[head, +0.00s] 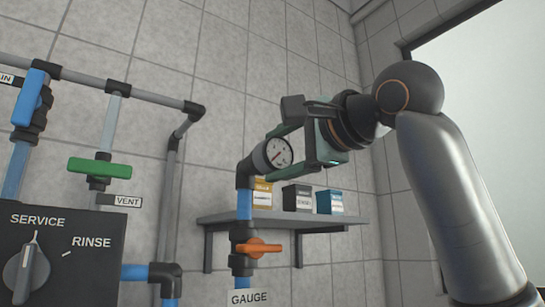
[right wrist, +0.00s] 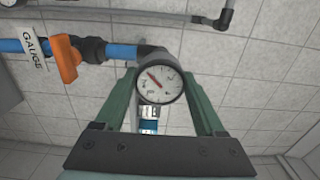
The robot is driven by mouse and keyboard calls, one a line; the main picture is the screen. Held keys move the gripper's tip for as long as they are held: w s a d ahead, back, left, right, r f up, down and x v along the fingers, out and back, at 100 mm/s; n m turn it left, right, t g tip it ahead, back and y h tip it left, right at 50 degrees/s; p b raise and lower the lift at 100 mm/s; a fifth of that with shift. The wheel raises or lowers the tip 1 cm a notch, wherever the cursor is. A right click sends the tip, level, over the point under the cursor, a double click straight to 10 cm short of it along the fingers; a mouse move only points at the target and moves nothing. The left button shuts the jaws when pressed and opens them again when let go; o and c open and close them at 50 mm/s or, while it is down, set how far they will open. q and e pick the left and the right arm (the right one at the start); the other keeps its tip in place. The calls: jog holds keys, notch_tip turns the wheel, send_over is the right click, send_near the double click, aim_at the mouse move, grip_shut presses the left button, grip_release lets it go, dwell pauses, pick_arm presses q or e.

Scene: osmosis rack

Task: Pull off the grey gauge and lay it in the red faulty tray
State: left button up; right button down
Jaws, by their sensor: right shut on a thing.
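The grey gauge (head: 275,154), with a round white dial and a red needle, sits at the grey elbow on top of the blue pipe labelled GAUGE. It also shows in the right wrist view (right wrist: 160,86), at the end of the pipe. My right gripper (head: 270,147) reaches in from the right and is shut on the gauge, its green fingers on either side of it. The gauge appears to be touching the elbow; its joint is partly hidden. The red faulty tray and my left gripper are not in view.
An orange valve handle (head: 258,248) lies crosswise on the pipe below the gauge. A wall shelf (head: 270,217) with several small boxes stands behind it. A green valve handle (head: 99,167), a blue one (head: 30,98) and a SERVICE/RINSE dial panel (head: 75,270) are at left.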

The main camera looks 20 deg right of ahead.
aim_at(281, 153)
jog(key=shift+b+v, duration=1.3)
jog(key=shift+v, duration=1.75)
